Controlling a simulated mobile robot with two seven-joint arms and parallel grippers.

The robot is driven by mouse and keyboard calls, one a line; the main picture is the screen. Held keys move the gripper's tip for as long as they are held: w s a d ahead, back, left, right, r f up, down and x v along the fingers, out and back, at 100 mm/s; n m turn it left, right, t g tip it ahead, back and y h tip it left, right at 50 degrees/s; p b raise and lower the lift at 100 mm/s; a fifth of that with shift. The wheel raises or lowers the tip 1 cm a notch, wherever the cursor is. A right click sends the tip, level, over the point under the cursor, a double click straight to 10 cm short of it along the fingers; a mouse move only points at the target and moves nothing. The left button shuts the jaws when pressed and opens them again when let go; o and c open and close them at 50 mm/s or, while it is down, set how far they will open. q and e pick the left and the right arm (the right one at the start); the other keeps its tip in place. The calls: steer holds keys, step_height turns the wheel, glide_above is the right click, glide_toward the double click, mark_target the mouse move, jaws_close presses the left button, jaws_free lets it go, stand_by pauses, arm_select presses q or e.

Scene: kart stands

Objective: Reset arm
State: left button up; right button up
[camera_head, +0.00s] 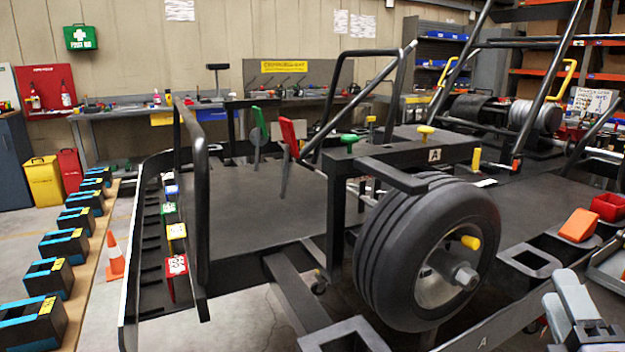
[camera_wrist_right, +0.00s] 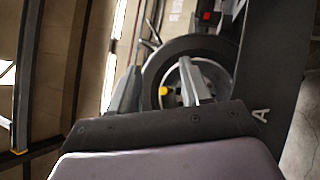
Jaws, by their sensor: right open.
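My right gripper (camera_head: 566,292) is at the lower right of the head view, with its grey fingers pointing up. In the right wrist view its two fingers stand apart (camera_wrist_right: 160,68), with nothing seen between them up close. The black wheel (camera_head: 430,250) on the kart stand is left of the gripper and apart from it in the head view. The wheel (camera_wrist_right: 190,85) shows beyond the fingers in the wrist view. A yellow knob (camera_head: 471,242) is on the wheel's hub side. My left gripper is not in view.
The dark stand frame (camera_head: 262,205) with tall bars fills the middle. An orange block (camera_head: 578,225) and a red bin (camera_head: 609,207) lie on the right. Several black-and-blue boxes (camera_head: 48,278) line a bench at left. An orange cone (camera_head: 114,258) stands on the floor.

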steer(key=s+a+f+m+g, duration=0.1)
steer(key=s+f+m+g, duration=0.2)
steer(key=f+m+g, duration=0.5)
steer(key=s+a+f+m+g, duration=0.1)
steer(key=s+f+m+g, duration=0.2)
steer(key=f, duration=0.8)
steer(key=s+a+f+m+g+y, duration=0.4)
steer(key=s+a+f+g+y, duration=0.15)
steer(key=s+a+f, duration=0.45)
steer(key=w+a+r+t+y+p, duration=0.2)
steer(key=w+r+t+p, duration=0.2)
steer(key=p, duration=0.7)
steer(key=shift+w+a+t+p, duration=0.25)
steer(key=shift+w+t+p, duration=0.2)
steer(key=shift+t, duration=0.6)
